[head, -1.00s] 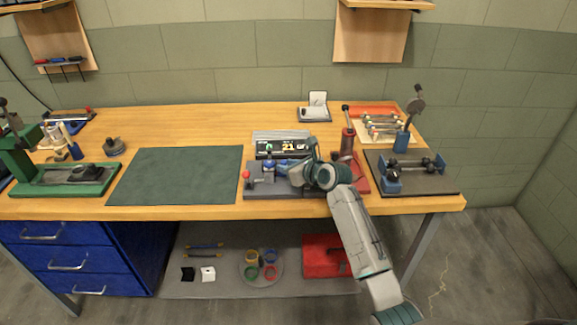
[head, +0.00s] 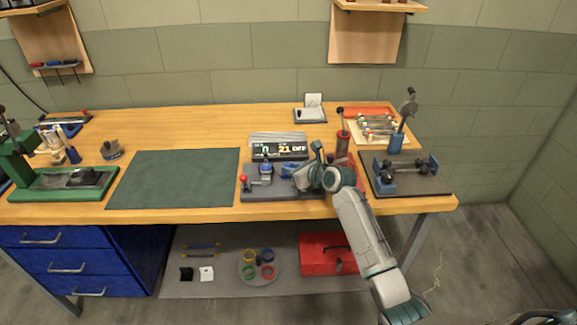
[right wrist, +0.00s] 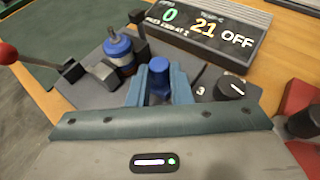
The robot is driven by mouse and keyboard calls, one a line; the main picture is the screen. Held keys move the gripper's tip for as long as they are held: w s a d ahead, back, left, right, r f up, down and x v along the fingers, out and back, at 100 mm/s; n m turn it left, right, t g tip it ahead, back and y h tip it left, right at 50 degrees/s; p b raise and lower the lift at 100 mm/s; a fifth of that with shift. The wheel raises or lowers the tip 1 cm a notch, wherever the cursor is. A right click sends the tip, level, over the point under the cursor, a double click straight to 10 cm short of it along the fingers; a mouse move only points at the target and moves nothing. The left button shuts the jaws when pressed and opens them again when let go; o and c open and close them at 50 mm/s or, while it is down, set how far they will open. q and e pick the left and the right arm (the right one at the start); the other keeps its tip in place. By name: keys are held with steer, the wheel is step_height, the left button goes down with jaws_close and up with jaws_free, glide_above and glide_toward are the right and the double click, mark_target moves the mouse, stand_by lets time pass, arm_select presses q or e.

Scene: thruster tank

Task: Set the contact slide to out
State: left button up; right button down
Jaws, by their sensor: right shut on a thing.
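The test unit's grey base (head: 284,194) stands at the front of the bench, right of the green mat. My right gripper (right wrist: 158,88) is low over it, its blue fingers shut around a blue upright knob (right wrist: 158,68), which looks like the contact slide's handle. The slide's track is hidden under the fingers and palm. In the head view my right gripper (head: 296,174) hides the knob. A blue cylinder with a metal top (right wrist: 121,50) sits in a holder left of the knob. The display (right wrist: 210,28) reads 0, 21 and OFF. My left gripper is out of view.
A red-tipped lever (right wrist: 10,54) is at the unit's left, and a black dial (right wrist: 234,88) marked 3 is right of my fingers. A red pump-like cylinder (head: 342,145) stands close on the right. The green mat (head: 172,178) is bare.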

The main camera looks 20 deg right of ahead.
steer(key=c, duration=1.6)
jaws_free()
steer(key=shift+d, duration=0.15)
steer(key=shift+o, duration=0.2)
steer(key=shift+s+d, duration=0.1)
steer(key=shift+d, duration=0.05)
steer(key=b+v, duration=0.1)
steer(key=v, duration=0.9)
steer(key=shift+s, duration=0.35)
steer(key=shift+d, duration=0.1)
